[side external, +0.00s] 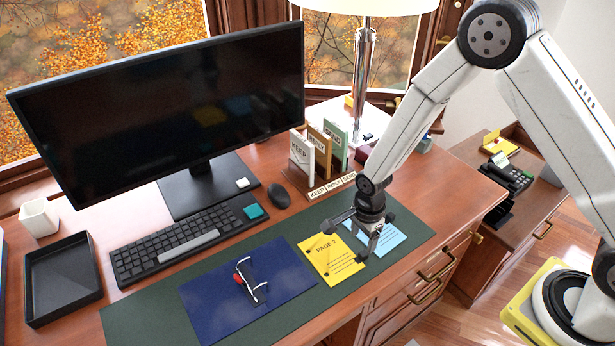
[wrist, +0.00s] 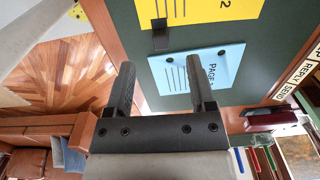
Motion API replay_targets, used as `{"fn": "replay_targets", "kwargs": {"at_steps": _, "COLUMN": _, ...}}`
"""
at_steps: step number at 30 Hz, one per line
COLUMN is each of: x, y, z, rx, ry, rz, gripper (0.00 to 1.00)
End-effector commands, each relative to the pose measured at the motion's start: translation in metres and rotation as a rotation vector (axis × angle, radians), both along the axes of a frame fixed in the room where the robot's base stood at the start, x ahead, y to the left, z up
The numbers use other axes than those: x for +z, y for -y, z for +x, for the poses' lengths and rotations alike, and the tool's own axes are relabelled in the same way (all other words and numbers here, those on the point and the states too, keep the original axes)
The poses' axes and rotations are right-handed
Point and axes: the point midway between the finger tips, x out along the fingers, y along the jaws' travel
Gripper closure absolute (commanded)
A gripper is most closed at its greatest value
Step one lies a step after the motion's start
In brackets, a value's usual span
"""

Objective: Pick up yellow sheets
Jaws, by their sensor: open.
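A yellow sheet (side external: 330,262) marked "PAGE 2" lies on the green desk mat, right of the blue folder. Its edge shows at the top of the wrist view (wrist: 205,9), with a small dark block (wrist: 160,40) at its border. A light blue sheet (side external: 388,236) lies just right of it; in the wrist view it (wrist: 178,74) shows beyond the fingers. My gripper (side external: 355,233) is above the sheets, partly covering the blue one. In the wrist view my gripper (wrist: 161,70) has its fingers apart, with nothing between them.
The dark blue folder (side external: 215,300) holds a clip-like item with a red part (side external: 250,282). A keyboard (side external: 185,242), mouse (side external: 279,195), monitor (side external: 170,110) and labelled card holder (side external: 320,180) stand behind. A black tray (side external: 62,280) is at left. The desk's front edge is close to the sheets.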

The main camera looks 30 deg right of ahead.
Motion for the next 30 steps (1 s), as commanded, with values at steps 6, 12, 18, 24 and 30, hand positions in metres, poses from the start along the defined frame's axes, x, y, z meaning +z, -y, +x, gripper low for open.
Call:
{"fn": "replay_targets", "kwargs": {"at_steps": 6, "x": -0.013, "y": 0.000, "z": 0.000, "rx": 0.000, "ry": 0.000, "rz": 0.000, "gripper": 0.29}}
{"fn": "replay_targets", "kwargs": {"at_steps": 12, "x": -0.014, "y": 0.000, "z": 0.000, "rx": 0.001, "ry": 0.000, "rz": 0.000, "gripper": 0.29}}
{"fn": "replay_targets", "kwargs": {"at_steps": 18, "x": -0.022, "y": 0.001, "z": 0.000, "rx": 0.001, "ry": 0.000, "rz": 0.000, "gripper": 0.29}}
{"fn": "replay_targets", "kwargs": {"at_steps": 24, "x": -0.041, "y": 0.002, "z": -0.001, "rx": 0.000, "ry": -0.002, "rz": 0.000, "gripper": 0.29}}
{"fn": "replay_targets", "kwargs": {"at_steps": 30, "x": -0.059, "y": 0.002, "z": -0.001, "rx": 0.001, "ry": -0.002, "rz": 0.000, "gripper": 0.29}}
